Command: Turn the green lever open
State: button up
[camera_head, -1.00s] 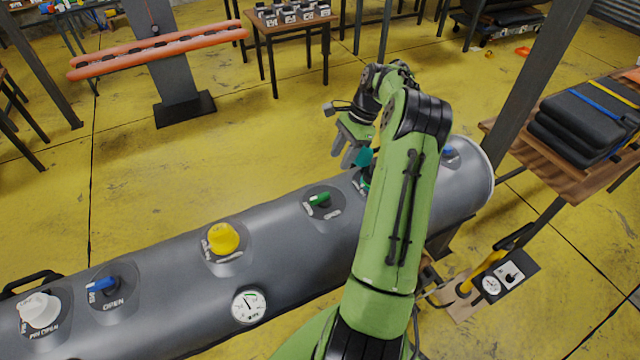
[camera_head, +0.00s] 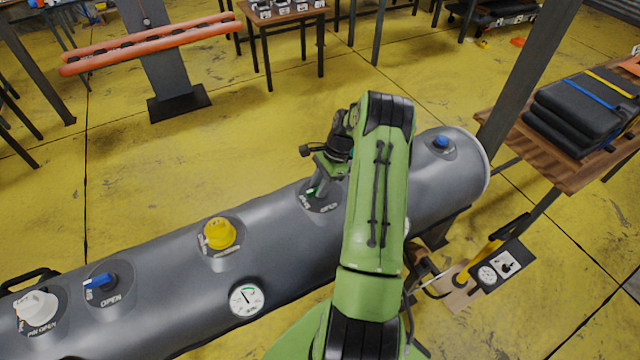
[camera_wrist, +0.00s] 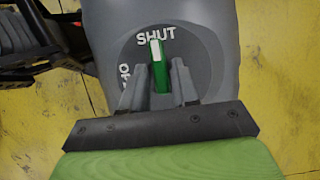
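The green lever (camera_wrist: 157,66) sits on a round grey plate on the grey tube. In the wrist view its white-marked end points at the word SHUT, and OPEN is lettered to the left. My gripper (camera_wrist: 161,72) is over it with one finger on each side, and a gap shows between lever and fingers. In the head view my gripper (camera_head: 315,190) is down at the plate, and only a bit of the green lever (camera_head: 310,191) shows beside it.
The grey tube (camera_head: 285,240) also carries a yellow knob (camera_head: 219,233), blue levers (camera_head: 101,282), a white knob (camera_head: 38,307) and a gauge (camera_head: 246,300). A wooden table (camera_head: 545,165) with black folded items stands at right. Yellow floor is open behind the tube.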

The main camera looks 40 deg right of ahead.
grip_shut()
jog(key=n+g+b, duration=0.1)
jog(key=n, duration=0.3)
jog(key=shift+f+g, duration=0.1)
jog(key=shift+g, duration=0.2)
jog(key=n+g+b, duration=0.1)
jog(key=n, duration=0.2)
jog(key=shift+n, duration=0.3)
jog(key=n+g+b, duration=0.1)
jog(key=n, duration=0.1)
jog(key=n+g+h, duration=0.1)
jog(key=n, duration=0.2)
jog(key=shift+b, duration=0.4)
jog(key=n+h, duration=0.1)
jog(key=n, duration=0.1)
jog(key=n+h+b, duration=0.1)
jog(key=n, duration=0.2)
jog(key=shift+g, duration=0.4)
jog(key=shift+n, duration=0.3)
